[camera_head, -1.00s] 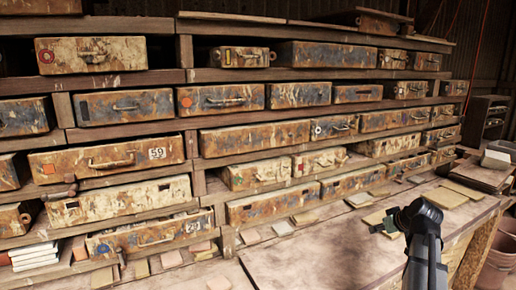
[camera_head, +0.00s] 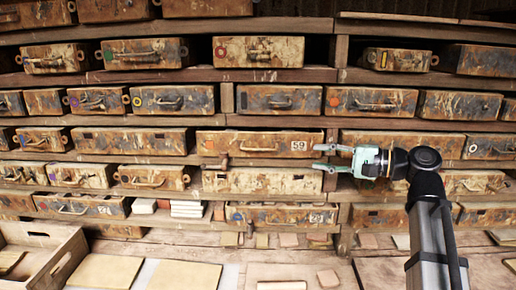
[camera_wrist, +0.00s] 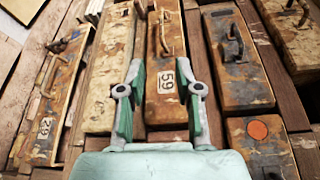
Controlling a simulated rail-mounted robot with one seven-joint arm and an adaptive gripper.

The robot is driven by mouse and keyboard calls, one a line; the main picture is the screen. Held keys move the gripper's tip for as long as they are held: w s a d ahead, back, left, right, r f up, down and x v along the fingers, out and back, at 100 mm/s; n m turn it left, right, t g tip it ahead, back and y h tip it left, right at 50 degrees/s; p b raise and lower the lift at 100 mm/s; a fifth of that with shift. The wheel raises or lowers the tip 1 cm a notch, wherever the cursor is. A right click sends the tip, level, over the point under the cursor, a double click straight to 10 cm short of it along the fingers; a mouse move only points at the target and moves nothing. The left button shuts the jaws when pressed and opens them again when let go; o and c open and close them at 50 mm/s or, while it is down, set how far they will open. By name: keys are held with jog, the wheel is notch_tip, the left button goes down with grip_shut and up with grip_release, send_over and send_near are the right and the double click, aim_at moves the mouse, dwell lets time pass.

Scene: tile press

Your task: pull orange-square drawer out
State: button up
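The drawer numbered 59 (camera_head: 225,143) is rusty, with a bar handle (camera_head: 260,149). Its orange square showed at its left end in the earlier head view; it is too small to make out clearly now. The drawer looks closed in its rack. In the wrist view the same drawer (camera_wrist: 165,107) lies ahead, with its handle (camera_wrist: 164,35) beyond the fingertips. My gripper (camera_head: 324,158) points left in front of the rack, by the drawer's right end. Its fingers also show in the wrist view (camera_wrist: 160,75), apart, with nothing held between them.
A pale drawer (camera_head: 285,183) sits directly below and a drawer with an orange circle (camera_head: 375,101) sits up and right. Wooden rack shelves (camera_head: 240,121) surround them. Below are a worktop with loose tiles (camera_head: 190,275), stacked white tiles (camera_head: 187,208) and a wooden crate (camera_head: 62,265).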

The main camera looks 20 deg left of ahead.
aim_at(263, 150)
jog(key=a+p, duration=0.1)
jog(key=a, duration=0.4)
jog(key=w+a+p, duration=0.1)
jog(key=a, duration=0.5)
jog(key=a+f+p, duration=0.1)
jog(key=a, duration=0.5)
jog(key=shift+w+a+p, duration=0.2)
jog(key=shift+w+p, duration=0.15)
jog(key=shift+p, duration=0.05)
grip_shut()
